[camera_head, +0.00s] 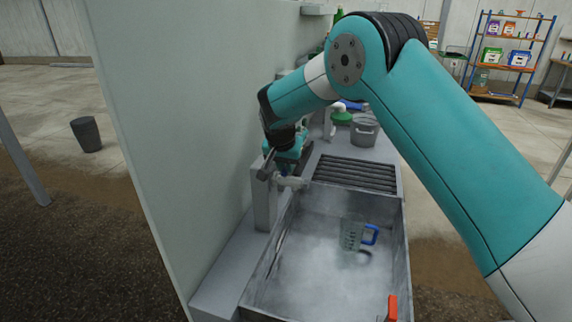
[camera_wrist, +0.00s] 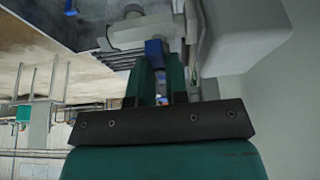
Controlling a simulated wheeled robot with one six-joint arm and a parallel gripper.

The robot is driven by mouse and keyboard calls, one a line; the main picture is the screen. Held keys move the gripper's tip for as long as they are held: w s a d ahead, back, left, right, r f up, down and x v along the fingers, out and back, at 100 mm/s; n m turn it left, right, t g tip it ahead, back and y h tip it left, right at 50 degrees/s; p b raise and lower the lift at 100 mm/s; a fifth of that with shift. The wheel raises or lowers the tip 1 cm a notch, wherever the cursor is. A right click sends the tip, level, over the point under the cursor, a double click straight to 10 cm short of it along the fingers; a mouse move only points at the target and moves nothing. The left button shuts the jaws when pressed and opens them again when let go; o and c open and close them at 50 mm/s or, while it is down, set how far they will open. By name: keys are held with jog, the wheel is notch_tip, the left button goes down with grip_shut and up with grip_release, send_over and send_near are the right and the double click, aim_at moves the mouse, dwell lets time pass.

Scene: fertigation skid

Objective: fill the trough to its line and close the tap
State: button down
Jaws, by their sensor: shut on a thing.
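The grey metal trough (camera_head: 405,262) fills the lower middle of the head view; I cannot make out its fill line or a clear water level. The tap (camera_head: 291,182) is a pale fitting over the trough's far left corner, and it shows in the wrist view (camera_wrist: 140,32). My gripper (camera_head: 285,170) is at the tap, mostly hidden by my own wrist in the head view. In the wrist view its green fingers (camera_wrist: 162,75) are shut on the tap's blue handle (camera_wrist: 154,50). I cannot see a stream from the spout.
A clear measuring jug (camera_head: 352,234) with a blue handle is inside the trough. An orange piece (camera_head: 392,307) sits at the trough's near right edge. Behind are a slotted drainboard (camera_head: 356,173) and a grey bucket (camera_head: 364,130). A tall pale panel (camera_head: 180,130) stands close on the left.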

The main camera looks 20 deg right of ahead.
jog(key=shift+n, duration=0.3)
jog(key=shift+d+f+n+t+y+b, duration=0.15)
jog(key=shift+n+t+y+b, duration=0.25)
jog(key=shift+n+b, duration=0.65)
jog(key=n+y+b, duration=0.1)
jog(key=n, duration=0.2)
jog(key=shift+d+n+y+b, duration=0.15)
jog(key=shift+n+y+b, duration=0.1)
jog(key=shift+y+b, duration=0.1)
jog(key=n+y, duration=0.1)
jog(key=n, duration=0.2)
jog(key=n+y+b, duration=0.1)
jog(key=n, duration=0.2)
jog(key=shift+d+r, duration=0.15)
jog(key=shift+r, duration=0.05)
jog(key=shift+n, duration=0.3)
jog(key=c, duration=1.1)
grip_release()
jog(key=shift+r, duration=0.1)
